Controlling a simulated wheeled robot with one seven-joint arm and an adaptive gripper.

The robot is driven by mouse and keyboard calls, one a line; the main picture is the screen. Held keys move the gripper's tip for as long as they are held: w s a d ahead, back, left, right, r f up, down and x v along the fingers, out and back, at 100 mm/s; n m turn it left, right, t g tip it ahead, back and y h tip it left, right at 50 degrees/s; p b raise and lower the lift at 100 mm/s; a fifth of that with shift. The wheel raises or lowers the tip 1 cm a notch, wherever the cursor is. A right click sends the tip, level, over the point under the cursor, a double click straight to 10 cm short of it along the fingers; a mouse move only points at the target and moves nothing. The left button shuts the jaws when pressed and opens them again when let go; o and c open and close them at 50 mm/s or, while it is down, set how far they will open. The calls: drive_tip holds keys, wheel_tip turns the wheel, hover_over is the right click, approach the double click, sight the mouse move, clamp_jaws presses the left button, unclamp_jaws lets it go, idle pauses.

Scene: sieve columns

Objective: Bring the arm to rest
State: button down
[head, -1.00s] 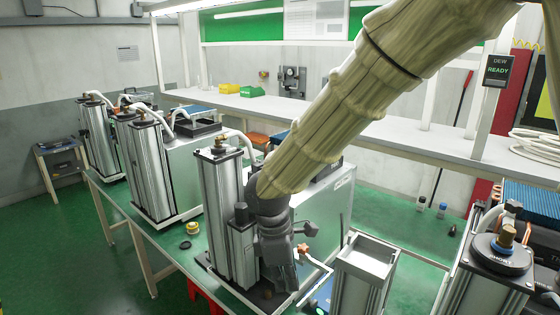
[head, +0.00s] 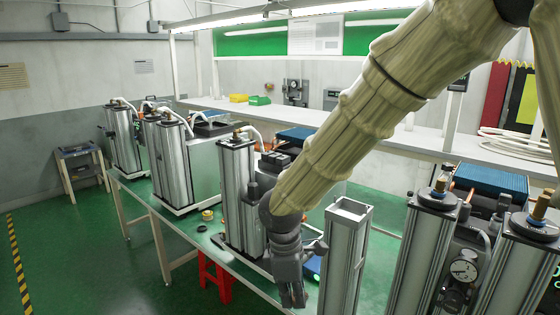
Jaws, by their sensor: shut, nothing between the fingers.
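My arm reaches down from the upper right in a pale ribbed sleeve. My gripper (head: 291,290) is dark grey and points down near the bottom middle of the head view. It is shut with nothing in it. It shows in front of the table edge, left of an open-topped square metal column (head: 345,255). I cannot tell whether it touches anything.
A capped twin-column unit (head: 238,190) stands behind my arm on the long table (head: 185,222). More column units (head: 168,160) stand farther left. Columns with brass fittings (head: 425,245) crowd the right. A red stool (head: 215,280) is below the table. Green floor at left is open.

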drive_tip(key=s+d+f+m+y+b, duration=0.1)
drive_tip(key=s+d+f+m+b, duration=0.15)
drive_tip(key=f, duration=0.85)
drive_tip(key=s+d+f+m+g+y+b, duration=0.1)
drive_tip(key=s+f+m, duration=0.25)
drive_tip(key=f, duration=0.65)
drive_tip(key=s+d+f+m+y+b, duration=0.2)
drive_tip(key=s+f, duration=0.2)
drive_tip(key=f, duration=0.7)
drive_tip(key=s+d+f+m+h+b, duration=0.1)
drive_tip(key=s+d+f+m+b, duration=0.1)
drive_tip(key=s+d+f+m, duration=0.2)
drive_tip(key=s+d+f+m+t+h+b, duration=0.1)
drive_tip(key=s+d+f+m, duration=0.3)
drive_tip(key=s+d+f, duration=0.6)
drive_tip(key=s+f+b, duration=0.1)
drive_tip(key=s+f, duration=0.3)
drive_tip(key=shift+s+d+f+m+h, duration=0.15)
drive_tip(key=shift+s+f+m+h, duration=0.15)
drive_tip(key=shift+s+m, duration=0.1)
